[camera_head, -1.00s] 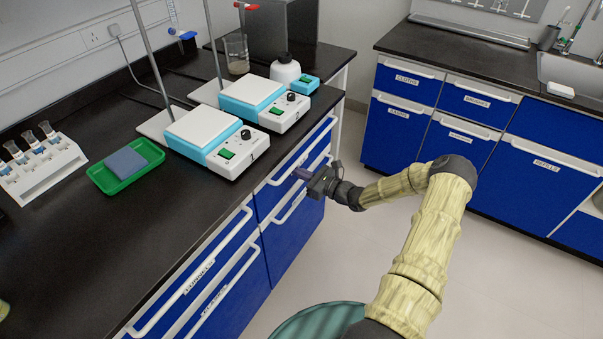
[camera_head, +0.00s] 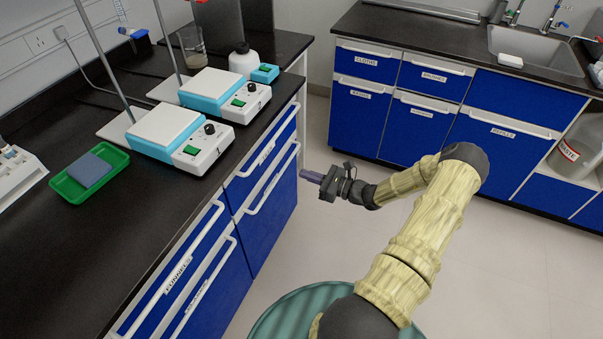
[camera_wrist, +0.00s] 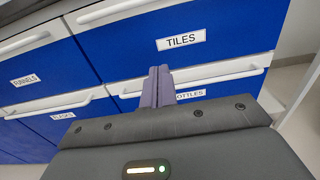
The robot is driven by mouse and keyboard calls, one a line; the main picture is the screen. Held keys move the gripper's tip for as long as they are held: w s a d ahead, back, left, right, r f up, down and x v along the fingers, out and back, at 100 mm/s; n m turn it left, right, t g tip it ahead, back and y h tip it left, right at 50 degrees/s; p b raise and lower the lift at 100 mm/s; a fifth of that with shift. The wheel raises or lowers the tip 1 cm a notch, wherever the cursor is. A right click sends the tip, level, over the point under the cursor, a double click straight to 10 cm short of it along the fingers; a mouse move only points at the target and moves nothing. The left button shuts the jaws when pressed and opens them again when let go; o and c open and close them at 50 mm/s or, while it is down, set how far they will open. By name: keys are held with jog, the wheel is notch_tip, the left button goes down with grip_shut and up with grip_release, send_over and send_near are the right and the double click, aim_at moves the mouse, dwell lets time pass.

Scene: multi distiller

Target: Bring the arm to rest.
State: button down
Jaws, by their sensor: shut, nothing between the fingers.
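My gripper (camera_head: 313,176) is out in front of the blue drawers, over the floor and to the right of the left bench. Its two purple fingers are together, with nothing between them. The fingers also show in the wrist view (camera_wrist: 158,86), in front of the drawer labelled TILES (camera_wrist: 182,40) and the one below it. In the head view a gap of floor shows between the gripper and the drawer fronts. My arm is bent at the elbow and reaches in from the lower right.
The left bench (camera_head: 95,240) holds two hotplates (camera_head: 180,132) with stands, a green tray (camera_head: 117,160) with a blue-grey block, a beaker (camera_head: 192,45) and a white bottle (camera_head: 243,60). The drawers look shut. Blue cabinets (camera_head: 420,75) and a sink stand at the back right. Open floor lies between.

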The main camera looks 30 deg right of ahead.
jog(key=shift+a, duration=0.15)
jog(key=s+a+r+n+g+h, duration=0.3)
jog(key=s+a+n+g, duration=0.35)
jog(key=a+n, duration=0.2)
jog(key=s+a+r+n+g+h, duration=0.2)
jog(key=s+a+r+n+g, duration=0.2)
jog(key=s+a+n+g, duration=0.45)
jog(key=s+r+n+t+h+p, duration=0.1)
jog(key=s+r+n+h+p, duration=0.1)
jog(key=r+n+p, duration=0.3)
jog(key=s+r+n+t+h+p, duration=0.2)
jog(key=r+n+h+p, duration=0.2)
jog(key=r+p, duration=0.9)
notch_tip(320, 180, up, 11)
jog(key=shift+f+n+t, duration=0.15)
jog(key=shift+n+t, duration=0.15)
jog(key=shift+n, duration=0.8)
jog(key=shift+w, duration=0.1)
